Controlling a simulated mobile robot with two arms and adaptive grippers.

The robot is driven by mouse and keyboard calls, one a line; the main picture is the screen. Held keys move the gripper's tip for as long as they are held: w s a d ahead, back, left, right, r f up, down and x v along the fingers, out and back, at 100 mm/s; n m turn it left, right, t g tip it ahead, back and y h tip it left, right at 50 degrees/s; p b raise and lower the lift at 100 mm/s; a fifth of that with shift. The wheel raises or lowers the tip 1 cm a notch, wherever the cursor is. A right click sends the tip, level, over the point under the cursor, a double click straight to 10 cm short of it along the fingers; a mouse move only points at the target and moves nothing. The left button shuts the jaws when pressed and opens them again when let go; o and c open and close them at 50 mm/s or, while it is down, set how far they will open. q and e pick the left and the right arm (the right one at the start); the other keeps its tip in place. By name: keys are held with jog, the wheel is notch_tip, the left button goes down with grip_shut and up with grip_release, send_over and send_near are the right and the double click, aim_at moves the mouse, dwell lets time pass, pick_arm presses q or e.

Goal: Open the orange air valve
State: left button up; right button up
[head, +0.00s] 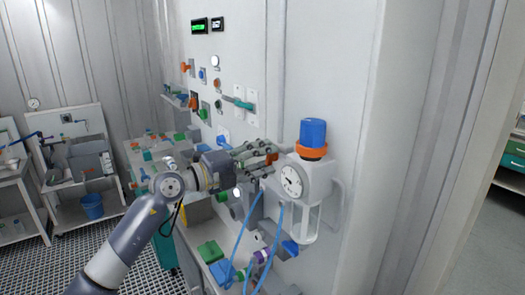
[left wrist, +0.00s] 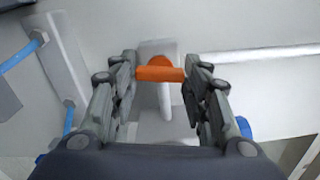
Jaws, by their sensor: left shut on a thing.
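The orange air valve shows as a short orange bar handle (left wrist: 160,74) with a rounded hub, in front of a pale grey mount, in the left wrist view. The handle lies level across the picture between my two fingertips. In the head view, part of the orange handle (head: 272,158) shows at the tips of my left gripper (head: 264,156), just left of the pressure gauge. My left gripper (left wrist: 161,70) is shut on the handle, one finger at each end. My right gripper is in neither view.
A regulator with a blue knob (head: 313,132) and a round gauge (head: 292,180) stands close right of the gripper. Blue hoses (head: 240,237) hang below. Other small valves, including a green-handled one (head: 237,102), sit on the wall panel. A bench with green blocks (head: 210,251) lies below.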

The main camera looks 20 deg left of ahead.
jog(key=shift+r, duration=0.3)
pick_arm(q)
jog(key=o, duration=1.1)
jog(key=shift+c, duration=0.2)
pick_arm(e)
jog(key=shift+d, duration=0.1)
pick_arm(q)
jog(key=shift+s+a+f, duration=0.1)
jog(key=shift+s+a, duration=0.25)
jog(key=v, duration=1.1)
